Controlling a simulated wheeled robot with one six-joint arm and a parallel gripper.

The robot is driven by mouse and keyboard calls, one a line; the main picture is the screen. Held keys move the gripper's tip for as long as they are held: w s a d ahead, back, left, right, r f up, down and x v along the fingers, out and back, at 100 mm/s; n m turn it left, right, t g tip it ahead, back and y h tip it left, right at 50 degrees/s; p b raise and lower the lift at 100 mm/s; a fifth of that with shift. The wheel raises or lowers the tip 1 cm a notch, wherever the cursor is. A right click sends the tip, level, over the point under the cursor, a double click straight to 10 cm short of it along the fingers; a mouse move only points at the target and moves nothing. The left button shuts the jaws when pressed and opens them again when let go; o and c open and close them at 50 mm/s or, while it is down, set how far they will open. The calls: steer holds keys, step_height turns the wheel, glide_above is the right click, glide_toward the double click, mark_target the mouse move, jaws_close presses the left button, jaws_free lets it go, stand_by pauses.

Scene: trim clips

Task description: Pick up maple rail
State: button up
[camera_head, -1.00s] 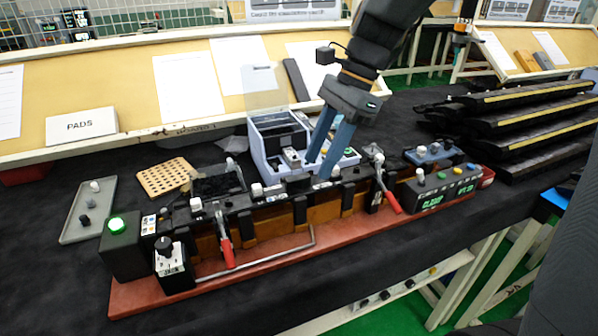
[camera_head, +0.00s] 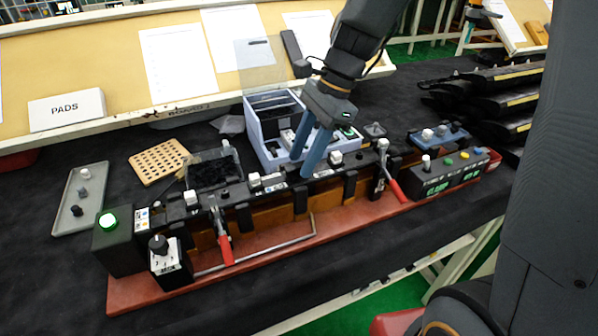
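An orange-brown wooden rail (camera_head: 328,190) lies along the long clamp fixture, behind several black uprights that hide parts of it. I cannot tell for certain whether it is the maple rail. The fixture stands on a red base (camera_head: 345,222) and has red-handled toggle clamps at left (camera_head: 226,248) and right (camera_head: 396,188). My gripper (camera_head: 301,167) points down over the middle of the fixture. Its two blue fingers are apart, with nothing visible between them. The tips look close to the fixture's top edge; contact cannot be told.
A pale blue bin (camera_head: 257,142) stands behind the fixture. A perforated wooden board (camera_head: 159,161) and grey tray (camera_head: 79,199) lie at left. Black strips with tan edges (camera_head: 505,76) are stacked at right. A PADS sign (camera_head: 67,109) stands behind. Dark cloth in front is clear.

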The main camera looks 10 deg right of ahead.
steer(key=shift+a+f, duration=0.15)
steer(key=shift+f, duration=0.2)
steer(key=shift+c, duration=0.3)
jaws_close()
